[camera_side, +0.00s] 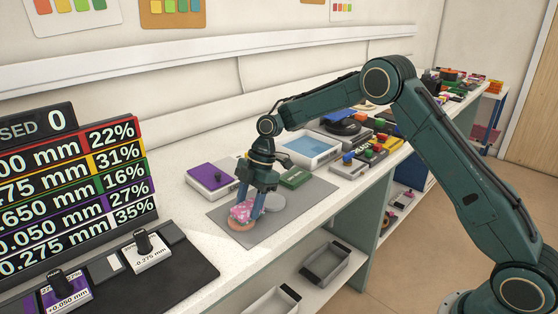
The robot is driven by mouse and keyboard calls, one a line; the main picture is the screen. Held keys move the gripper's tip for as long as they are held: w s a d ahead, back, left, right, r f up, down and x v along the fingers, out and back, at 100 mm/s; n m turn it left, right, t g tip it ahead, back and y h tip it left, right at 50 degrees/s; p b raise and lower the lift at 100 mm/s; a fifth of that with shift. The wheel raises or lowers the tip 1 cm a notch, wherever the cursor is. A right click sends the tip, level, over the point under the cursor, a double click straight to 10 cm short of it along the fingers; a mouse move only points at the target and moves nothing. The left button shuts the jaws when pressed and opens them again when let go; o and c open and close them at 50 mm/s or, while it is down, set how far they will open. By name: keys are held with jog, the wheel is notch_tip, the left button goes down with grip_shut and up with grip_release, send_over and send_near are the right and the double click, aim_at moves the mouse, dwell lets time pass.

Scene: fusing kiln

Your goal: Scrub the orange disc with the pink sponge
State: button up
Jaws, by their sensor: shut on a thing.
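The orange disc (236,225) lies flat on a grey mat (283,222) on the white bench. The pink sponge (240,211) is between the fingers of my gripper (246,204), which is shut on it and points down. The sponge is over the disc and appears to touch its top, covering much of it; the exact contact is too small to tell. A pale grey disc (273,203) lies on the mat just right of my gripper, partly behind a finger.
A purple-topped box (208,175) stands behind left, a green box (295,178) and a blue-topped tray (308,147) behind right. A dark display board (70,180) and black panel (150,270) stand at left. The mat's front right is clear, near the bench edge.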

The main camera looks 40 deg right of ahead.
aim_at(232, 225)
jog(key=shift+a, duration=2.1)
jog(key=shift+r, duration=0.1)
jog(key=shift+r, duration=3.4)
